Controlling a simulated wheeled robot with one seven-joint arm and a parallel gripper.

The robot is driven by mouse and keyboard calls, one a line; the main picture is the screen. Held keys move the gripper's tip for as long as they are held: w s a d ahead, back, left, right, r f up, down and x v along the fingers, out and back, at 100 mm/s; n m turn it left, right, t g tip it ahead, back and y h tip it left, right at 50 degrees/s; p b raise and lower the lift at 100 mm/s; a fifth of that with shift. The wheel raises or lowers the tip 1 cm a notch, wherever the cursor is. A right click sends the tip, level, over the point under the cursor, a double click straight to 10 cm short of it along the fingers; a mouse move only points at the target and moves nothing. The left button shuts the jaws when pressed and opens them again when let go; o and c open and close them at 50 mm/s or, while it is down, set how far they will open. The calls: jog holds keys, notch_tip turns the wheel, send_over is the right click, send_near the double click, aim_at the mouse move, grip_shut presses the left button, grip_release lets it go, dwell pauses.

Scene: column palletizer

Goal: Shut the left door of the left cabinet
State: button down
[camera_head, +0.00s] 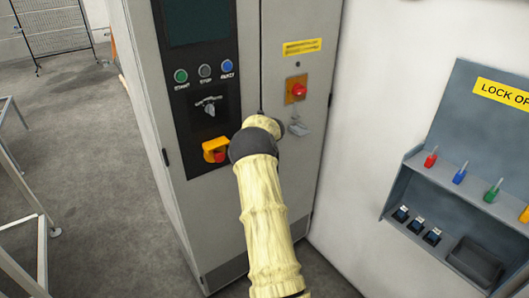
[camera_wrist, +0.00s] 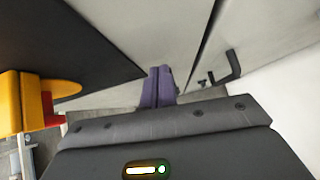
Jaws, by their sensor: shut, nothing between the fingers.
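The grey cabinet stands at centre in the head view. Its left door (camera_head: 196,203) bears the black control panel; its right door (camera_head: 306,185) bears a red switch. A thin dark seam separates the doors. The left door looks nearly flush with the right one; I cannot tell whether it is fully shut. In the wrist view, my gripper (camera_wrist: 158,88) shows two purple fingers together, empty, in front of the left door's face (camera_wrist: 115,97), left of the dark seam. I cannot tell whether they touch it. My arm hides the gripper and the lower seam in the head view.
A yellow-and-red emergency stop (camera_head: 215,150) juts from the panel, left of my arm. A red switch (camera_head: 298,90) juts from the right door. A blue-grey lockout station (camera_head: 455,150) hangs on the white wall at right. Grey floor (camera_head: 95,140) lies open at left, beside metal frames.

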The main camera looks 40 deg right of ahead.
jog(key=s+b+v, duration=0.1)
jog(key=v, duration=0.5)
jog(key=d+f+b+v, duration=0.1)
jog(key=b+v, duration=0.1)
jog(key=v, duration=0.4)
jog(key=shift+s+f, duration=0.35)
jog(key=s+a+r+m+h, duration=0.2)
jog(key=s+a+m, duration=0.1)
jog(key=a+m, duration=1.5)
jog(key=s+a+f+m+g+y, duration=0.1)
jog(key=s+a+f+m+g, duration=0.2)
jog(key=s+a+m, duration=0.5)
jog(key=s+a+f+m+g+y, duration=0.2)
jog(key=s+a+f+m, duration=0.4)
jog(key=s+a, duration=0.6)
jog(key=s+m+g, duration=0.1)
jog(key=s+m, duration=0.1)
jog(key=s, duration=0.2)
jog(key=shift+s+m, duration=0.3)
jog(key=shift+s, duration=0.1)
